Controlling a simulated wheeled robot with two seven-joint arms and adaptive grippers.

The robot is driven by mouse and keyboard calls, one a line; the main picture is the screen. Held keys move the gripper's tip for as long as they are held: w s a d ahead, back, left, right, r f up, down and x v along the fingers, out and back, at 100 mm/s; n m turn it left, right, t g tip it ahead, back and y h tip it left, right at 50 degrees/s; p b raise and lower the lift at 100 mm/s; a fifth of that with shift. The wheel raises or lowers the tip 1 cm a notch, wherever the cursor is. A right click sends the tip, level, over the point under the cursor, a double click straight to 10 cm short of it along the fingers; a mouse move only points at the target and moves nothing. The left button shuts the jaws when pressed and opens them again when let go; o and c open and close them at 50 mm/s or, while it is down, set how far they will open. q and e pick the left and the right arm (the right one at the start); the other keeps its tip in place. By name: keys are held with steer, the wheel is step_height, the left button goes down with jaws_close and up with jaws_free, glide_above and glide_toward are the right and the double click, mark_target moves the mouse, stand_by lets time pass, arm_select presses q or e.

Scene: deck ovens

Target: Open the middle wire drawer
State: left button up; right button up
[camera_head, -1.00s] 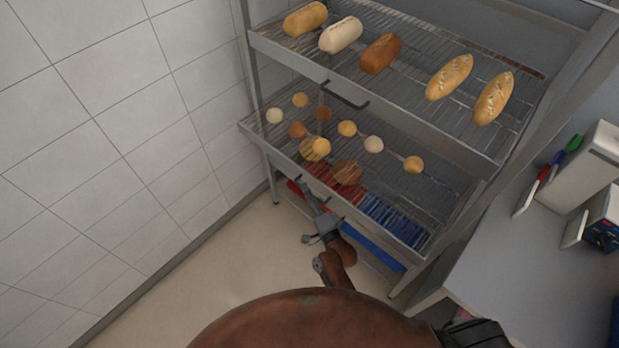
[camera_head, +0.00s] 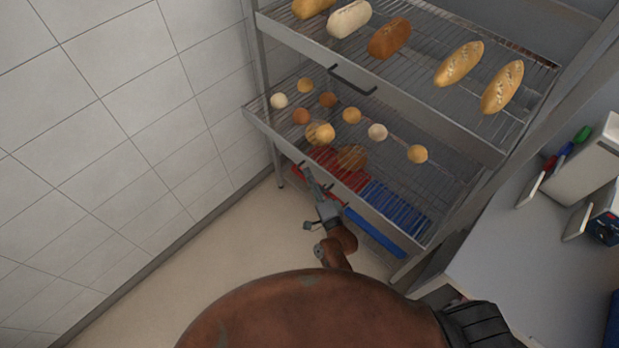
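The middle wire drawer (camera_head: 262,122) holds several round buns. Its front left corner stands out a little past the rack's post, while the top drawer's front sits close to it. A dark handle (camera_head: 329,187) on the middle drawer's front is partly hidden by my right gripper. My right gripper (camera_head: 306,172) reaches up from below, with its fingertips at the handle. It is seen too narrowly to tell whether the fingers are closed on the handle or only beside it. My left gripper is not in view.
The top wire drawer (camera_head: 420,112) holds several loaves and has a dark handle (camera_head: 352,81). Red and blue items (camera_head: 395,205) lie below the middle drawer. A tiled wall (camera_head: 120,130) stands on the left, a grey counter (camera_head: 520,265) on the right. Floor (camera_head: 225,250) in front is clear.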

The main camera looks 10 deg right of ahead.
steer(key=v, duration=1.2)
